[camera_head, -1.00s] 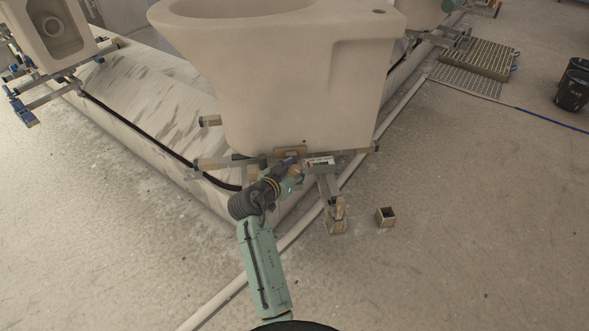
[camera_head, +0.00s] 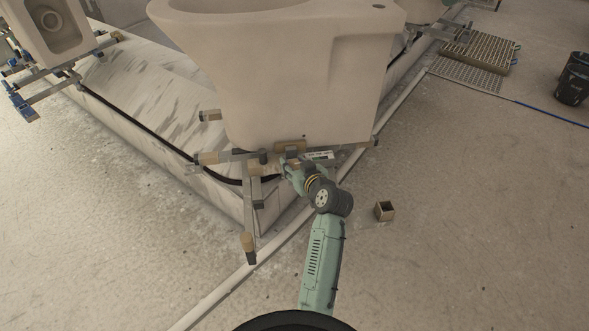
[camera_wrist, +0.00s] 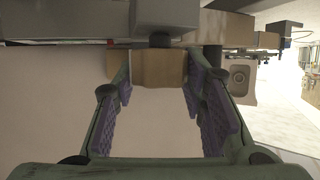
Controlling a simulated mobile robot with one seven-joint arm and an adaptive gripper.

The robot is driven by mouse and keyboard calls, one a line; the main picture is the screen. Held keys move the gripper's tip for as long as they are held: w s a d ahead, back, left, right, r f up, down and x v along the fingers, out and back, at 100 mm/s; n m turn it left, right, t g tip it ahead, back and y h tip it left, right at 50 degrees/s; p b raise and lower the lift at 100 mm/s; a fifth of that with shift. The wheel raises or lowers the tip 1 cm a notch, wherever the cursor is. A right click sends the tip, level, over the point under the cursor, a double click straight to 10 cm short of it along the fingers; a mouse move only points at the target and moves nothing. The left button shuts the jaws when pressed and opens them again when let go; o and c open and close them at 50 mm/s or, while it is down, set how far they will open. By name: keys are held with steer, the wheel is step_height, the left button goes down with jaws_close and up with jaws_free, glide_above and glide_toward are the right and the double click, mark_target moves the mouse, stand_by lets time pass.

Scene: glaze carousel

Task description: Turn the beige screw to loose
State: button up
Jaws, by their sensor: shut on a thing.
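A beige block-like piece, apparently the beige screw (camera_wrist: 158,68), lies between the fingertips of my gripper (camera_wrist: 158,78) in the wrist view. It sits just below a grey metal bar with a dark round knob. My gripper is shut on it. In the head view my gripper (camera_head: 291,163) reaches in under the front of the pale toilet bowl (camera_head: 290,85). A beige piece (camera_head: 289,147) shows just above it at the bowl's lower edge. The fingertips are small there, and their contact is partly hidden by my wrist.
Metal frame arms with beige ends stick out left (camera_head: 208,158) and down (camera_head: 248,243). A small open square tube (camera_head: 384,211) lies on the floor to the right. A black bucket (camera_head: 572,79) stands far right. The right floor is largely clear.

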steer(key=n+g+y+b, duration=0.2)
steer(key=n+b, duration=0.1)
steer(key=n+g+y+b, duration=0.1)
steer(key=y+b, duration=0.1)
steer(key=shift+w+d+f, duration=0.1)
steer(key=shift+d+f, duration=0.05)
steer(key=shift+f, duration=0.15)
steer(key=n+g+y+b, duration=0.2)
steer(key=n+g+b, duration=0.1)
steer(key=shift+r+n, duration=0.1)
steer(key=shift+n, duration=0.3)
steer(key=shift+n+g+y, duration=0.3)
steer(key=shift+g, duration=0.2)
steer(key=o, duration=1.2)
steer(key=shift+r, duration=0.1)
steer(key=v, duration=1.1)
steer(key=shift+s+d+r, duration=0.15)
steer(key=shift+s+d, duration=0.1)
steer(key=shift+d, duration=0.1)
